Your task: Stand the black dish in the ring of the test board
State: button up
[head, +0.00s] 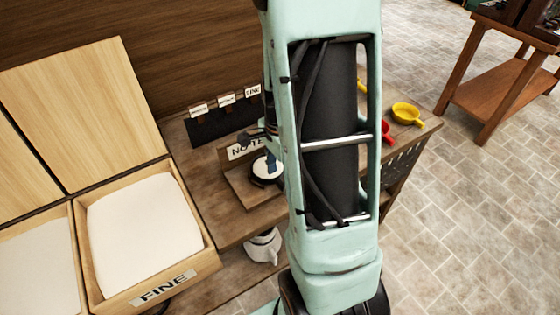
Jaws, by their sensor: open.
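The black dish (258,180) is a round dark shape with a white filling, at the middle of the head view. It is on or just over the wooden test board (240,190), which has an upright back with a partly hidden sign. I cannot make out the ring, nor tell whether the dish stands in it. My gripper (271,164) is partly in view right at the dish, above its white filling, and is open. My own pale green arm hides its right side and part of the board.
A wooden bin marked FINE (160,288) with white contents stands at left, lid raised. A dark rack (222,126) with small labels is behind the board. Yellow (407,113) and red (387,131) scoops lie at the bench's right end. A white pitcher-like item (262,247) sits below.

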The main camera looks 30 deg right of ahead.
notch_tip(320, 180, up, 11)
dwell(0.3)
